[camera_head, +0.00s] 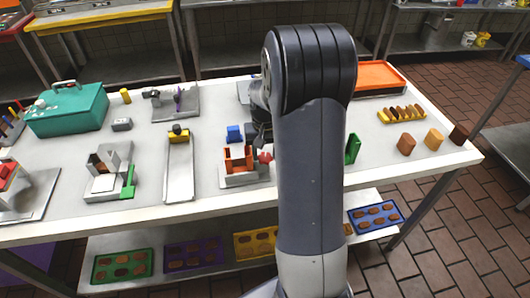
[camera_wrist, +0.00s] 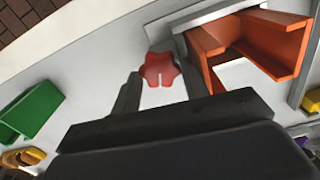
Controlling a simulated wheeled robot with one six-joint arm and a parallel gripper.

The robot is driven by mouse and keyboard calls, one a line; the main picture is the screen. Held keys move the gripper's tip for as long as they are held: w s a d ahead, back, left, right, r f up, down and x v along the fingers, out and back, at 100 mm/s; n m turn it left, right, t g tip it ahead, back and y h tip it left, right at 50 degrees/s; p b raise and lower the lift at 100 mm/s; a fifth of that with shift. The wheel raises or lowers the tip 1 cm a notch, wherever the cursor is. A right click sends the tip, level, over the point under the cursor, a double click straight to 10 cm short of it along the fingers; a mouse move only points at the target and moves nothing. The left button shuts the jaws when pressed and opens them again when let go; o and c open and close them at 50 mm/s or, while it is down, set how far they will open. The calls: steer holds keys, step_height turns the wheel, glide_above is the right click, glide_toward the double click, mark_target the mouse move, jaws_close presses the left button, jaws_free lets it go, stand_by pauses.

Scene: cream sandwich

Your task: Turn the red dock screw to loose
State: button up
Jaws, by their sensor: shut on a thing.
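The red dock screw (camera_wrist: 158,72) is a small star-shaped red knob beside an orange dock (camera_wrist: 255,40). In the wrist view my gripper (camera_wrist: 160,80) has one finger on each side of the knob and is shut on it. In the head view the red screw (camera_head: 265,156) shows at the right side of the orange dock (camera_head: 237,158), which stands on a grey base. My arm hides the area just to the right of it, and my gripper (camera_head: 262,138) is only partly visible there.
A blue block (camera_head: 234,133) stands behind the dock. A green bracket (camera_head: 352,149) stands to the right, also seen in the wrist view (camera_wrist: 30,110). A grey tray with a yellow piece (camera_head: 179,170) lies to the left. An orange tray (camera_head: 378,78) lies at the back right.

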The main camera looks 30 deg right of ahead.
steer(key=shift+n, duration=0.8)
steer(key=o, duration=1)
steer(key=shift+c, duration=0.2)
